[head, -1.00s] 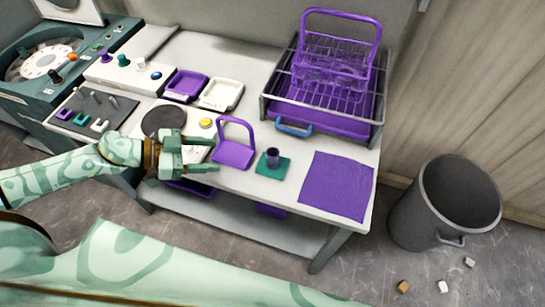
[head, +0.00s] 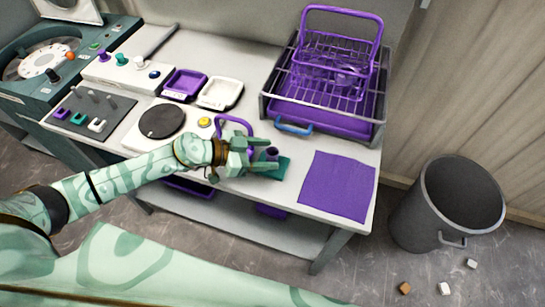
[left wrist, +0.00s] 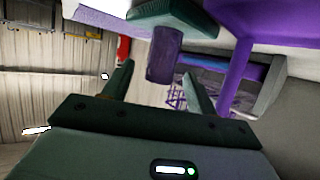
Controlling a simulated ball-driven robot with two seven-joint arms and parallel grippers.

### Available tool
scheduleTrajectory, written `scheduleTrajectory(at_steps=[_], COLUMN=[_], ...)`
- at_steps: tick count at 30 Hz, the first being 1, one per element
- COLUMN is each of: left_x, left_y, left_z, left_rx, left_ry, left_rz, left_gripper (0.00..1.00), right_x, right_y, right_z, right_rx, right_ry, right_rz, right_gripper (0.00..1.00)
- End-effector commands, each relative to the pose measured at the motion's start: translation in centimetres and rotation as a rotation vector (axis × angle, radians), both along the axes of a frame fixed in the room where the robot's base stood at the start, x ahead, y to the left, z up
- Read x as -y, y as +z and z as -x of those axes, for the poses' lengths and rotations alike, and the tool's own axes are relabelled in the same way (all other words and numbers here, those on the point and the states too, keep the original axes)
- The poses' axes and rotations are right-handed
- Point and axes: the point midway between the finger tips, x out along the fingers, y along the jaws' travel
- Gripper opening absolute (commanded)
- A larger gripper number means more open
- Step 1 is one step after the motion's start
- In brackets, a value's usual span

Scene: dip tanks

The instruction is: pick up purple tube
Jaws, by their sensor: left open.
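The purple tube (head: 272,153) stands upright on a small green base (head: 282,168) near the front of the table. My left gripper (head: 268,157) is open around the near end of the tube, with its fingers pointing right, one on each side. In the left wrist view the tube (left wrist: 163,55) hangs down from the green base (left wrist: 172,17) in the picture, just beyond and between the two fingertips (left wrist: 160,80). I see gaps between the fingers and the tube there. My right gripper is not in view.
A purple handled carrier (head: 234,125) stands close behind my left gripper. A purple mat (head: 338,185) lies to the right. A rack with a purple basket (head: 340,45) stands at the back right. A grey bin (head: 455,205) stands on the floor.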

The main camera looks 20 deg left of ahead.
Motion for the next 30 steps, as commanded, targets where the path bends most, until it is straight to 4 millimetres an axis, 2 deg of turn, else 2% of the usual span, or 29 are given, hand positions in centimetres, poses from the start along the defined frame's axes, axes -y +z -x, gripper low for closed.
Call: scheduleTrajectory(at_steps=[4, 5, 9, 10, 21, 25, 27, 30], left_x=[0.0, 0.0, 0.0, 0.0, 0.0, -0.1, -0.1, -1.6], left_y=[0.1, 0.1, 0.1, 0.1, 0.7, 2.3, 3.8, 5.6], left_z=[0.0, 0.0, 0.0, 0.0, 0.0, -0.1, -0.1, 0.7], left_rx=[0.0, 0.0, 0.002, 0.002, 0.002, 0.006, 0.006, 0.004], left_ry=[0.001, 0.001, 0.001, 0.001, 0.0, 0.0, 0.0, 0.001], left_rz=[0.0, 0.0, 0.0, 0.0, 0.0, 0.0, 0.0, -0.003], left_gripper=[0.58, 0.52, 0.13, 0.08, 0.08, 0.08, 0.08, 0.08], right_x=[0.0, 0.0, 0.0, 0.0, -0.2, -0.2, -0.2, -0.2], right_y=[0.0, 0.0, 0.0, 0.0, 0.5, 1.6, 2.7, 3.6], right_z=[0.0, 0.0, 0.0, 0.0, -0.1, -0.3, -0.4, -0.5], right_rx=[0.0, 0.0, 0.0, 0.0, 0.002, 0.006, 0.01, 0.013], right_ry=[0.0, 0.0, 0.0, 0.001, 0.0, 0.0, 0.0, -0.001], right_rz=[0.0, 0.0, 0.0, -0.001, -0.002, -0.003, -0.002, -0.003], right_gripper=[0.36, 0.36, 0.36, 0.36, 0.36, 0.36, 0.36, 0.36])
